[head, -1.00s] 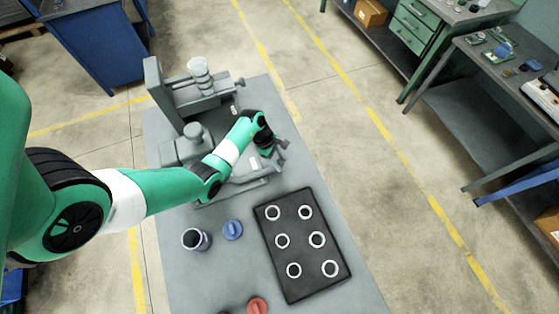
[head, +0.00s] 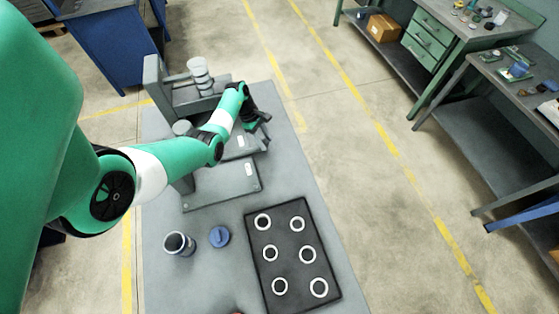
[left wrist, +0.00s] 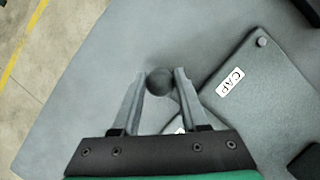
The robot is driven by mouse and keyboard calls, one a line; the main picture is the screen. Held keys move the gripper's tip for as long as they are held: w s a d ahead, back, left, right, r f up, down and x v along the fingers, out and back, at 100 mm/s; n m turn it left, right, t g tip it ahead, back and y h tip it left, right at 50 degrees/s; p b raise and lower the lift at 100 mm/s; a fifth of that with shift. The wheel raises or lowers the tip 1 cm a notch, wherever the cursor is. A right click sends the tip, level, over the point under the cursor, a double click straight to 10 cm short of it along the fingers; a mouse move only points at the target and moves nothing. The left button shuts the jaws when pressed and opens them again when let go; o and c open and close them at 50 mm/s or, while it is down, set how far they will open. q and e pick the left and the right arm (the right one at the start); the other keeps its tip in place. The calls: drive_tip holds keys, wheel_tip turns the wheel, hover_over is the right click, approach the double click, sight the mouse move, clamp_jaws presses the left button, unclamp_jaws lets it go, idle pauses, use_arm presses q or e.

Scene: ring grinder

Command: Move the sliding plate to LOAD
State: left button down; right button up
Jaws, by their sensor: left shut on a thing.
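The grinder's grey sliding plate (head: 229,153) shows partly in the head view, with a small white mark too small to read there. My arm hides part of it. My left gripper (head: 264,118) is at its right side. In the left wrist view its fingers (left wrist: 160,84) are shut on a dark round knob (left wrist: 160,80). A grey plate labelled CAP (left wrist: 270,95) lies right of the fingers; it appears to be the front plate (head: 215,186) in the head view. No LOAD lettering is readable. My right gripper is not in view.
The grinder's upright body (head: 153,75) stands behind the plates. In front are a dark cup (head: 178,243), a blue knobbed piece (head: 219,236) and a black tray (head: 290,232) with several white rings. The grey table's right strip is clear.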

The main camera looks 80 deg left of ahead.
use_arm(q)
drive_tip(key=shift+a, duration=0.5)
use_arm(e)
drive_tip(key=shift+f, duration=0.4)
use_arm(q)
drive_tip(key=shift+c, duration=2.2)
unclamp_jaws()
drive_tip(key=p+v, duration=0.8)
drive_tip(key=v, duration=0.3)
drive_tip(key=shift+s+r+p, duration=0.2)
drive_tip(key=shift+r+p, duration=0.05)
drive_tip(key=shift+p, duration=0.15)
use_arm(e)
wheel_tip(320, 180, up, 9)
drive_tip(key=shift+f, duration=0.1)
use_arm(q)
drive_tip(key=shift+w, duration=0.1)
